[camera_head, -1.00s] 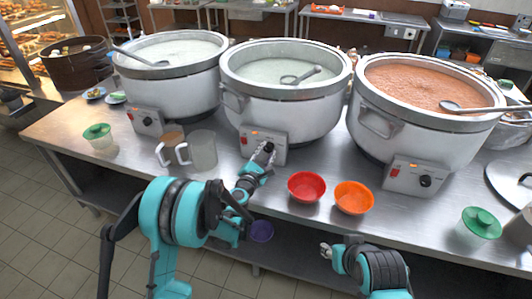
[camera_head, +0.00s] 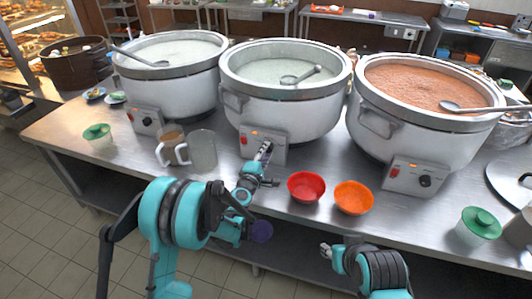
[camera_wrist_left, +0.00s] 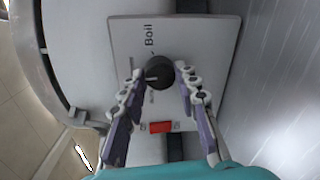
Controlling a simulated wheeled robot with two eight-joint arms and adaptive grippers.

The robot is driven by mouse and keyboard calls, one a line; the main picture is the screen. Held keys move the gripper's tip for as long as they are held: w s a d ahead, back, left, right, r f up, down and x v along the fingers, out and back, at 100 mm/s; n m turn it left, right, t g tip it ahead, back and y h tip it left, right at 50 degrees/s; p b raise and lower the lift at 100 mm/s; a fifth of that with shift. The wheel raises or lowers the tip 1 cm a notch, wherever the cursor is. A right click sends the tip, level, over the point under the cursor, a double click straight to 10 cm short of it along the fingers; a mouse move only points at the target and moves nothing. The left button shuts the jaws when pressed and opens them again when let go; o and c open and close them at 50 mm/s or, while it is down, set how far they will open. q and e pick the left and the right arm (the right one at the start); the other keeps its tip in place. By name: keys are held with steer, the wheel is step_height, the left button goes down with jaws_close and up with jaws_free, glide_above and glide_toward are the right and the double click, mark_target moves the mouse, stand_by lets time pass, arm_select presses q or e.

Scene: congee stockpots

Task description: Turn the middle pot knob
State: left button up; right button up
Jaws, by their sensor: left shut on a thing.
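The middle pot (camera_head: 285,105) is a large white stockpot with pale congee and a ladle in it. Its control panel (camera_head: 246,145) has a lit red switch. The black round knob (camera_wrist_left: 160,72) shows in the left wrist view on the panel, with the word "Boil" beside it. My left gripper (camera_head: 264,150) is at the panel, and its fingers (camera_wrist_left: 160,75) are shut on the knob, one on each side. In the head view the gripper hides most of the knob. My right gripper (camera_head: 326,250) is low near the table's front edge, away from the pots; its fingers are too small to read.
Another congee pot (camera_head: 175,90) stands left and an orange-red soup pot (camera_head: 425,125) right. Cups (camera_head: 202,150) stand left of my left gripper. A red bowl (camera_head: 306,186) and an orange bowl (camera_head: 354,197) sit close on its right. A green-lidded tub (camera_head: 480,222) is farther right.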

stand_by(0.4)
arm_select(q)
steer(key=o, duration=1.2)
steer(key=shift+c, duration=0.2)
steer(key=v, duration=0.7)
steer(key=shift+s, duration=0.25)
